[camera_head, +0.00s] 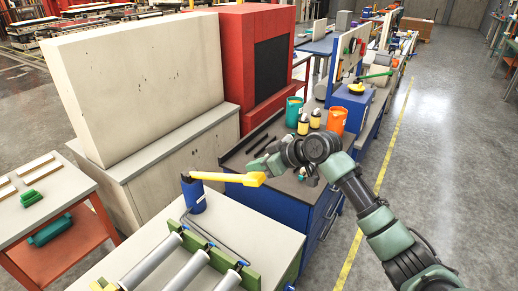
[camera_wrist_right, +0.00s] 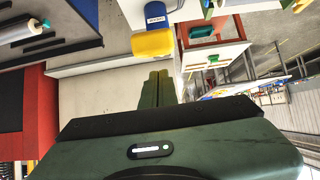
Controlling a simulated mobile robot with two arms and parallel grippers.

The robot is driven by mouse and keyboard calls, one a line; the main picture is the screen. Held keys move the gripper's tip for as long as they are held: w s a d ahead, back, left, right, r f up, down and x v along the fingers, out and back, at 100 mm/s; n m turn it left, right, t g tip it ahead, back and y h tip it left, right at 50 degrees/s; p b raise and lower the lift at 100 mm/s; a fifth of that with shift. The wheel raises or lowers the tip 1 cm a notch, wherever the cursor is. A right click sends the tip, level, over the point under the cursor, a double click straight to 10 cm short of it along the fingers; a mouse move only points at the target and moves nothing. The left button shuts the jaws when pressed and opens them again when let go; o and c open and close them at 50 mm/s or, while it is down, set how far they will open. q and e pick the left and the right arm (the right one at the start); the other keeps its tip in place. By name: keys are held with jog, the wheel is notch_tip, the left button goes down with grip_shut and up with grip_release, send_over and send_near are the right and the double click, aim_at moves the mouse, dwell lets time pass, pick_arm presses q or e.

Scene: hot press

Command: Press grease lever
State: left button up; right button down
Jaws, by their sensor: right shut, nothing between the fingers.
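The grease lever (camera_head: 225,177) is a yellow bar with a thicker yellow end, running level to the right from a dark blue base (camera_head: 194,197) on a grey table. My right gripper (camera_head: 257,165) is shut and empty, close above the lever's thick end in the head view. I cannot tell whether it touches it. In the right wrist view the shut fingers (camera_wrist_right: 157,74) point toward the yellow end (camera_wrist_right: 153,43), with the blue base (camera_wrist_right: 156,17) behind it. My left gripper is not in view.
Grey rollers in a green frame (camera_head: 165,256) lie on the table in front. A blue workbench (camera_head: 285,205) carries black tools, bottles and an orange can (camera_head: 337,119). A tall cream cabinet (camera_head: 140,80) and a red machine (camera_head: 257,60) stand behind. The floor at right is clear.

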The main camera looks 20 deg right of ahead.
jog(key=shift+s+d+f, duration=0.35)
jog(key=shift+s+f, duration=0.05)
jog(key=shift+f, duration=0.2)
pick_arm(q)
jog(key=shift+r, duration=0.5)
pick_arm(e)
jog(key=shift+w+a, duration=0.1)
jog(key=shift+w, duration=0.05)
